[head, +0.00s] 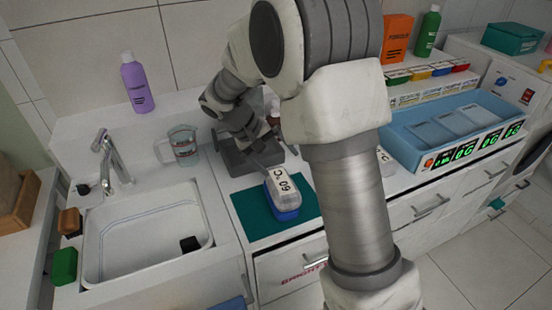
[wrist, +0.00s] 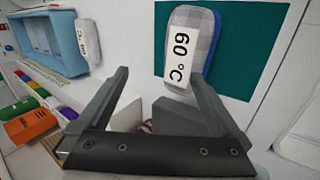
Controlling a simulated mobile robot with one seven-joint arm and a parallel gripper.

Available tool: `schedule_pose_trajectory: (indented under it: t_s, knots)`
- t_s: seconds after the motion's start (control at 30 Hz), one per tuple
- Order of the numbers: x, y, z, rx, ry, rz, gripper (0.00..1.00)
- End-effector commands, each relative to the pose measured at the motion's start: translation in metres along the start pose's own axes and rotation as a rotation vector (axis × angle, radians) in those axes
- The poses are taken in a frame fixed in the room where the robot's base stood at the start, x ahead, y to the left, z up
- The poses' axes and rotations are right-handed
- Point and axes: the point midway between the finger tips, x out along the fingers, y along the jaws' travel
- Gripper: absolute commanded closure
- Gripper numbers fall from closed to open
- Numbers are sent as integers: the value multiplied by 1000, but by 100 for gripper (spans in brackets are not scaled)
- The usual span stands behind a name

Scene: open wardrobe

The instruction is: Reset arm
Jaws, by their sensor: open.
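My arm reaches across the worktop in the head view, and my gripper (head: 258,160) hangs low over the counter. In the wrist view my gripper (wrist: 158,76) has its two fingers spread wide with nothing held between them. A block with a blue base and a white top marked "60°C" (head: 283,190) lies on a teal mat (head: 247,215), just in front of my gripper. The wrist view shows the same block (wrist: 187,45) beyond the fingertips, apart from them as far as I can tell. My arm hides part of the counter.
A sink (head: 150,235) with a tap (head: 112,160) is at the left. A clear jug (head: 183,145) and a purple bottle (head: 136,82) stand behind. A blue tray unit with green displays (head: 400,150) is at the right, near an orange box (head: 396,38) and a green bottle (head: 428,32).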

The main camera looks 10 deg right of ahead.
Motion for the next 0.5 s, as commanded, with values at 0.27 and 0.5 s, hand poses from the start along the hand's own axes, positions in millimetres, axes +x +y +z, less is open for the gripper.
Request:
schedule_pose_trajectory:
  t_s: [0.27, 0.5]
  knots:
    - [-4, 3, 3, 5, 3, -7, 0]
    - [-41, 34, 39, 51, 38, -90, 0]
